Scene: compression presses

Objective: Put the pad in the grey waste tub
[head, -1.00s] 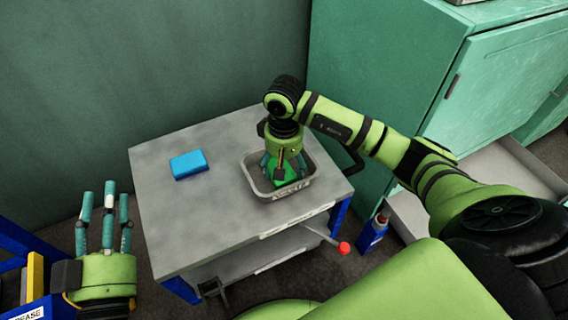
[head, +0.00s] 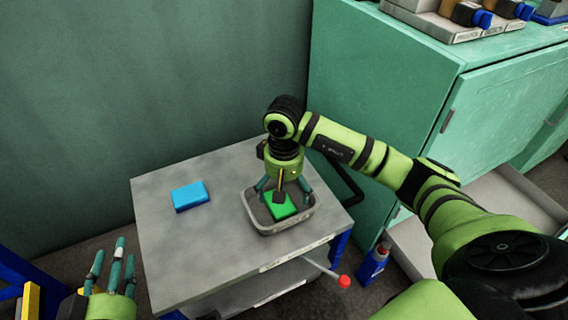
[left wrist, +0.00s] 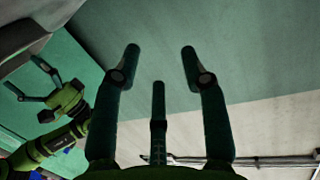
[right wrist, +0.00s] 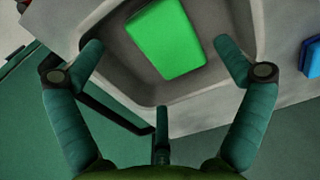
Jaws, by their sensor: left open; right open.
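A green pad (head: 279,206) lies inside the grey tub (head: 287,228) on the grey cart. My right gripper (head: 283,190) is above the tub with its fingers spread, apart from the pad. In the right wrist view the pad (right wrist: 167,38) lies flat on the tub floor, beyond the open fingertips (right wrist: 158,50). My left gripper (head: 114,256) is open and empty at the lower left, away from the cart. The left wrist view shows its spread fingers (left wrist: 160,52) with nothing between them.
A blue block (head: 190,196) lies on the cart top (head: 205,240), left of the tub. A green cabinet (head: 420,90) stands behind and to the right. A blue bottle (head: 374,262) stands by the cart's right side. The cart's front left is clear.

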